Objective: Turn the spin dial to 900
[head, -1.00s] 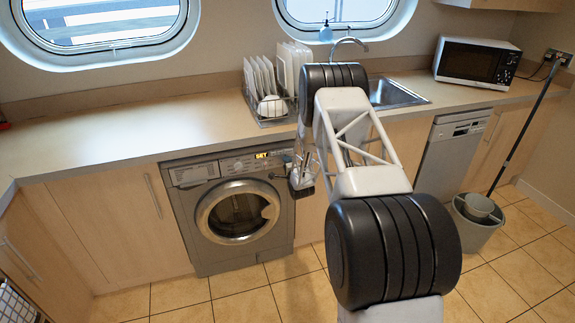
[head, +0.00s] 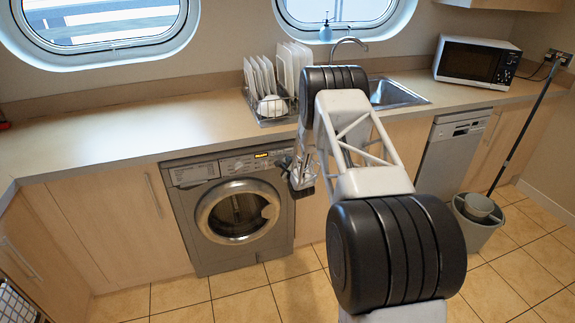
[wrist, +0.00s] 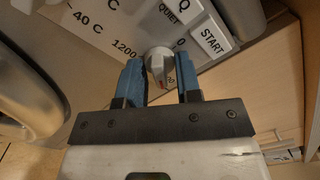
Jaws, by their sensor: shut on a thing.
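The washing machine (head: 205,258) stands under the counter, with its control panel along the top. In the wrist view the spin dial (wrist: 159,64) is a pale round knob with a raised grip and a red mark near its lower edge. The mark faces down in the picture, toward a label mostly hidden between the fingers. A "1200" label (wrist: 125,49) shows to the dial's upper left. My gripper (wrist: 161,78) has its blue fingers shut on the dial, one on each side. In the head view my gripper (head: 287,165) is at the panel's right end, and the dial is hidden there.
A START button (wrist: 211,39) and a QUIET button lie close by the dial. The round door (head: 238,211) is shut below the panel. A lit amber display (head: 262,155) is left of my gripper. The counter (head: 120,140) overhangs the panel.

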